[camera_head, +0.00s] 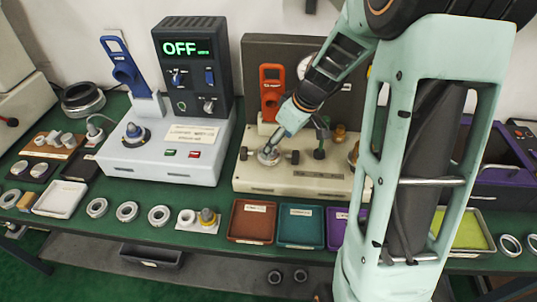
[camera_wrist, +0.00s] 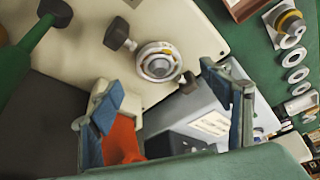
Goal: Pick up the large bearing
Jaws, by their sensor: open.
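A round metal bearing (camera_wrist: 158,62) sits in the beige fixture between dark knobs. It shows from above in the wrist view and also in the head view (camera_head: 268,156). My gripper (camera_head: 276,137) is just above the fixture, close over this bearing. In the wrist view my gripper (camera_wrist: 165,88) has its two blue fingers wide apart with nothing between them; the bearing appears beyond the fingertips, apart from them. A larger dark ring (camera_head: 82,99) lies at the back left of the table. I cannot tell from its looks alone which one is the large bearing.
The beige fixture (camera_head: 300,185) has an orange lever (camera_head: 271,92) and upright knobs around the bearing. A grey machine (camera_head: 165,150) reading OFF stands to its left. Several rings (camera_head: 127,212) and coloured trays (camera_head: 252,222) line the front edge. My arm hides part of the right side.

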